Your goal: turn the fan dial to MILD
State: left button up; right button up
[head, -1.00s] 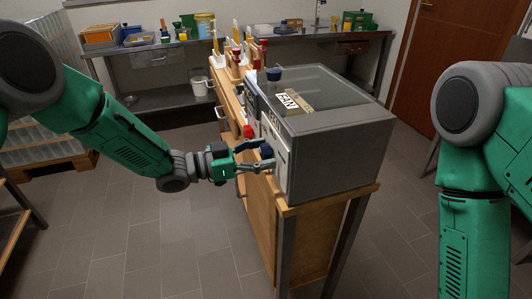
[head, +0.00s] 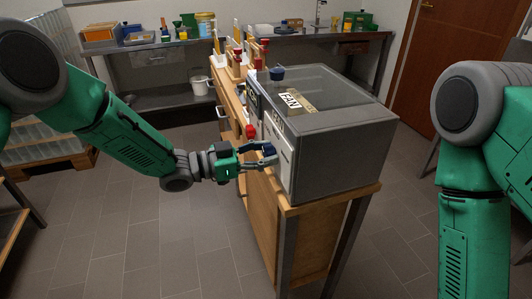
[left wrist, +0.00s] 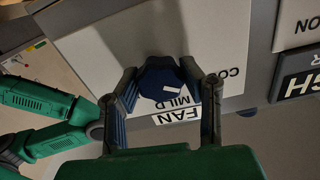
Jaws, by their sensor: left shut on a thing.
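The fan dial (left wrist: 160,84) is a dark blue knob with a white mark, on the pale front panel of a grey box (head: 335,150). In the left wrist view the white mark slants toward the lower right. The MILD label (left wrist: 172,103) is just below the dial, above the FAN label (left wrist: 178,117); a partly hidden label starting CO (left wrist: 232,76) is to the right. My left gripper (left wrist: 168,80) has one finger on each side of the dial and is shut on it. In the head view the left gripper (head: 268,153) is at the box's front face. My right gripper is out of view.
A back table (head: 175,43) holds containers.

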pick_arm(q)
jog(key=m+b, duration=0.3)
jog(key=m, duration=0.2)
jog(key=shift+f+m, duration=0.1)
jog(key=shift+m, duration=0.2)
jog(key=m+b, duration=0.4)
jog(key=m, duration=0.1)
jog(key=shift+m, duration=0.4)
jog(key=o, duration=1.1)
jog(key=shift+a, duration=0.1)
jog(key=shift+o, duration=0.2)
